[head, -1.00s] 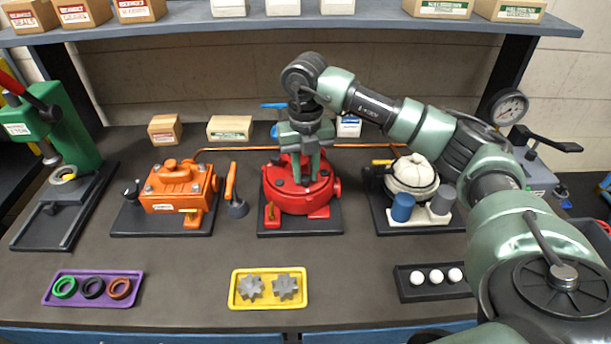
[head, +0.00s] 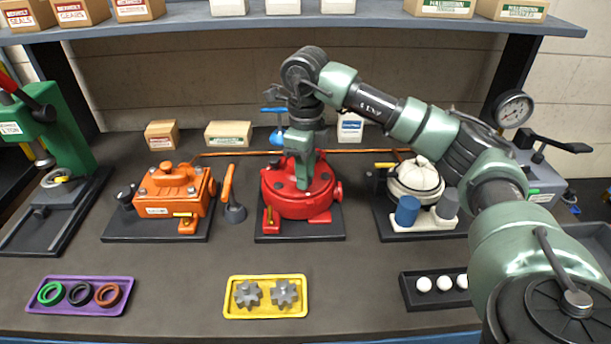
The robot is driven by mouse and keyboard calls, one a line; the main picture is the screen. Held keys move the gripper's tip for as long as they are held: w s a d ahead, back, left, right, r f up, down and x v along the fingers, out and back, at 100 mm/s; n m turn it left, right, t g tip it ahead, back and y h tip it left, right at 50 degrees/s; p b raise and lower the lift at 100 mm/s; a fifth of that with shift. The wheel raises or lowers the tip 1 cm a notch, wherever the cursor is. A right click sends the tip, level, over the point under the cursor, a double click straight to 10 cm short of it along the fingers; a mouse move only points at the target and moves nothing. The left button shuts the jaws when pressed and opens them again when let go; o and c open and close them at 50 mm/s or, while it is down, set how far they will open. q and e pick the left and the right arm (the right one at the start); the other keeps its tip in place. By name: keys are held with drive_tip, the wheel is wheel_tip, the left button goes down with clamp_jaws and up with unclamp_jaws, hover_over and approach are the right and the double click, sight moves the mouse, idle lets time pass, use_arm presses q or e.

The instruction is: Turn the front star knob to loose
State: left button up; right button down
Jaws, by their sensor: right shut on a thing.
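The red motor (head: 291,207) stands on a dark base plate in the middle of the bench. My right gripper (head: 304,184) points straight down onto the top of its round red housing. Its fingers are seen edge-on, one behind the other, and are shut on the front star knob, which the fingers almost wholly hide. The knob's setting cannot be read from here. My left gripper is not in view.
An orange motor (head: 172,190) stands to the left and a white motor (head: 416,180) to the right. A yellow tray (head: 265,312) with grey gears lies in front. A copper pipe runs behind. The bench between motors and trays is clear.

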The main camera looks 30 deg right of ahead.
drive_tip(key=n, duration=0.2)
drive_tip(key=n+b, duration=0.1)
drive_tip(key=n, duration=0.1)
drive_tip(key=shift+s+f+n, duration=0.2)
drive_tip(key=shift+f+n, duration=0.2)
drive_tip(key=n+b, duration=0.1)
drive_tip(key=n, duration=0.2)
drive_tip(key=shift+n, duration=0.3)
drive_tip(key=n, duration=0.4)
drive_tip(key=shift+b, duration=0.3)
drive_tip(key=shift+n, duration=2.2)
drive_tip(key=shift+r, duration=0.1)
drive_tip(key=c, duration=1.5)
unclamp_jaws()
drive_tip(key=shift+o, duration=0.2)
drive_tip(key=shift+w, duration=0.15)
drive_tip(key=shift+r, duration=0.15)
